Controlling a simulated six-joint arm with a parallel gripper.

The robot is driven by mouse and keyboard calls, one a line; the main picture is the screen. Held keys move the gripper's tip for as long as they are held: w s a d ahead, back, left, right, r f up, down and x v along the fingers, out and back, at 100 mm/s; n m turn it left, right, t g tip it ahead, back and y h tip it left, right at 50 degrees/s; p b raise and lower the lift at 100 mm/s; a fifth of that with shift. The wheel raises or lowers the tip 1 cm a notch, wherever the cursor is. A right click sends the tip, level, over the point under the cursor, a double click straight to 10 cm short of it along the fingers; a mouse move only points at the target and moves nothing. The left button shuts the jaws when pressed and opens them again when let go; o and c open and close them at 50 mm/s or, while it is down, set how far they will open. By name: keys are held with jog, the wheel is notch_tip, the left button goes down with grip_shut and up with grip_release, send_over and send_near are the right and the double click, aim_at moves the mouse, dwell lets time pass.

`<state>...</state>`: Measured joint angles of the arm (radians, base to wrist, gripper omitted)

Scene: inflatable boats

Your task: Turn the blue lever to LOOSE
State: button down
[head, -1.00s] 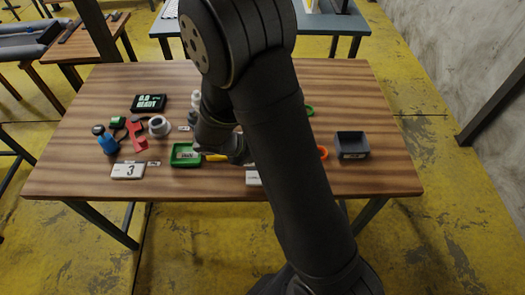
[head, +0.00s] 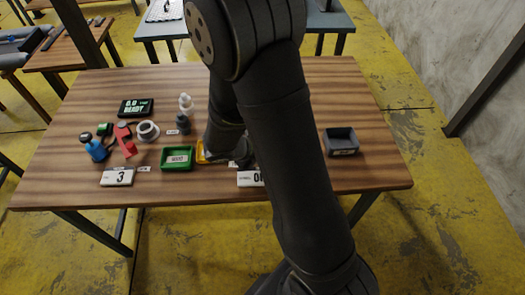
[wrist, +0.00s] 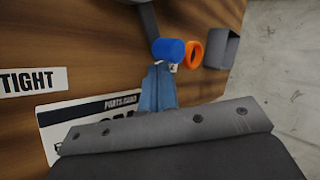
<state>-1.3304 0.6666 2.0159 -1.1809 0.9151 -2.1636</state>
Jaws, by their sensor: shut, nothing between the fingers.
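A rounded blue piece (wrist: 168,50) shows in the wrist view just beyond my fingertips, with a small metal part at its lower edge. It may be the blue lever, but I cannot tell its full shape or direction. A white label reading TIGHT (wrist: 27,82) lies to the left; I see no LOOSE label. My gripper (wrist: 160,68) is shut and empty, its bluish fingers close together and pointing at the blue piece. I cannot tell whether they touch it. In the head view my gripper (head: 243,158) is low over the table, and my arm hides the lever.
An orange ring (wrist: 192,55) and a grey bin (wrist: 230,47) stand right of the blue piece. A white parts card (wrist: 90,112) lies near my gripper.

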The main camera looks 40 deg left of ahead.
jog(key=shift+w+d, duration=0.5)
jog(key=shift+w, duration=0.4)
dwell(0.3)
jog(key=shift+s, duration=0.4)
jog(key=s, duration=0.4)
jog(key=shift+d+r, duration=0.25)
jog(key=shift+r, duration=0.1)
jog(key=s+d+r, duration=0.1)
jog(key=s+r, duration=0.5)
jog(key=shift+s, duration=0.25)
jog(key=shift+d, duration=0.1)
